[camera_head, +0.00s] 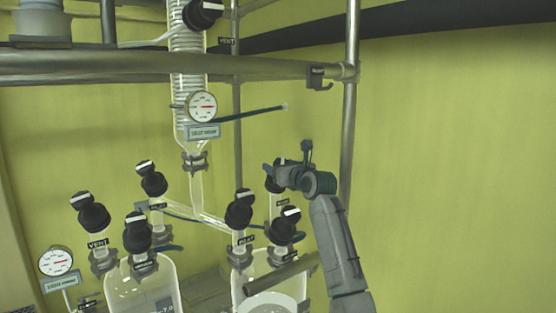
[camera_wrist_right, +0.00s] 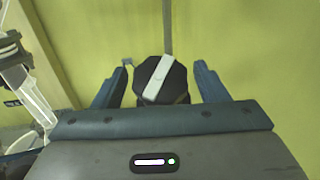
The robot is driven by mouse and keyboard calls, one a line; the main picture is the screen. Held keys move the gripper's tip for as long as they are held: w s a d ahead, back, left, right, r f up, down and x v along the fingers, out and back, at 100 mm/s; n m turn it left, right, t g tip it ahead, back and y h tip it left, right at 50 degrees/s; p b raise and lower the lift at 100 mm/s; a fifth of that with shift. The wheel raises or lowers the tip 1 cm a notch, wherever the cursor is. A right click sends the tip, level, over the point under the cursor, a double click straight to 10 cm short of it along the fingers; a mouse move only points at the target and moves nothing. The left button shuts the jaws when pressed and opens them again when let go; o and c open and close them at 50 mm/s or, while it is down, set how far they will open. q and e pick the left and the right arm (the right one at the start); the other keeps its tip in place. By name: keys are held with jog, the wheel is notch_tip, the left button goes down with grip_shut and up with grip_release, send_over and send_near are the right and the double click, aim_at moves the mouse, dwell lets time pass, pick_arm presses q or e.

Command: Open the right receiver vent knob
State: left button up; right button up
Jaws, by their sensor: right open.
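A black knob (camera_wrist_right: 154,94) with a white bar on top sits between the fingers of my right gripper (camera_wrist_right: 161,70) in the wrist view. Its white bar lies tilted, from upper right to lower left. A gap shows on each side, so the fingers are open around it and apart from it. In the head view my right gripper (camera_head: 281,172) is at the rear knob (camera_head: 272,186) above the right glass vessel (camera_head: 256,268) and partly hides it. The small label under this knob is too small to read. My left gripper is not in view.
Two more black knobs, the left one (camera_head: 239,209) and the front one (camera_head: 283,227), stand close by on the same vessel. A metal post (camera_head: 349,120) rises just right of my gripper. A thin dark hose (camera_head: 250,114) reaches out above it. Right of the post is bare wall.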

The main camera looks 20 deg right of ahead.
jog(key=shift+w+r, duration=0.2)
jog(key=shift+w, duration=0.45)
jog(key=shift+w+a+f, duration=0.1)
jog(key=shift+c, duration=1.1)
jog(key=c, duration=0.8)
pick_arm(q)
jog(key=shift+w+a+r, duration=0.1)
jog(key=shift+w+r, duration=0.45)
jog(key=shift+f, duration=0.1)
pick_arm(e)
jog(key=shift+f+n+y, duration=0.1)
jog(key=shift+n+y, duration=0.2)
jog(key=n+g+y, duration=0.1)
jog(key=n+y, duration=0.1)
jog(key=shift+a+n+y+b, duration=0.1)
jog(key=shift+n+y+b, duration=0.2)
jog(key=shift+n+b, duration=0.1)
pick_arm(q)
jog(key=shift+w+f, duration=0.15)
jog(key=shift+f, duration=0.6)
pick_arm(e)
jog(key=shift+a+n+g+y, duration=0.2)
jog(key=shift+n+g+y, duration=0.7)
jog(key=shift+n+y, duration=0.55)
